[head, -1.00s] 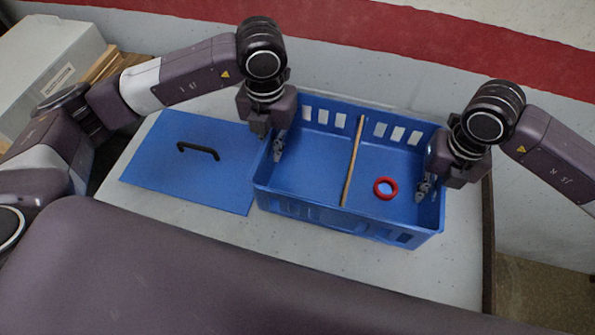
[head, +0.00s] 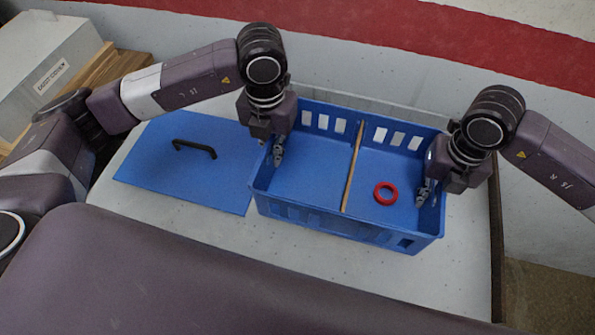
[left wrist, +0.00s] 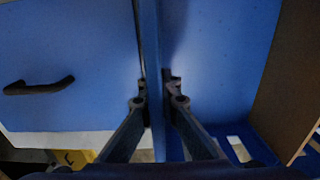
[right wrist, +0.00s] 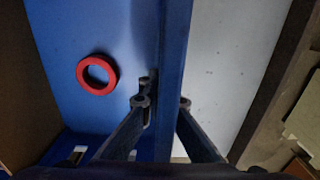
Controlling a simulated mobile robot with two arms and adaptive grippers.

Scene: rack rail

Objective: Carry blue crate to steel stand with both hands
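The blue crate (head: 330,222) stands on or just above a pale tabletop; I cannot tell if it touches. A thin brown divider (head: 353,168) splits it, and a red ring (head: 385,193) lies in its right compartment. My left gripper (head: 277,150) straddles the crate's left wall, a finger on each side pressed close to it in the left wrist view (left wrist: 160,92). My right gripper (head: 424,190) straddles the right wall likewise, as the right wrist view shows (right wrist: 165,98). No steel stand can be made out.
A blue lid (head: 180,180) with a black handle (head: 194,147) lies flat left of the crate, close to its wall. A grey box (head: 45,75) on wood is at the far left. The table's right edge (head: 494,240) is near the crate.

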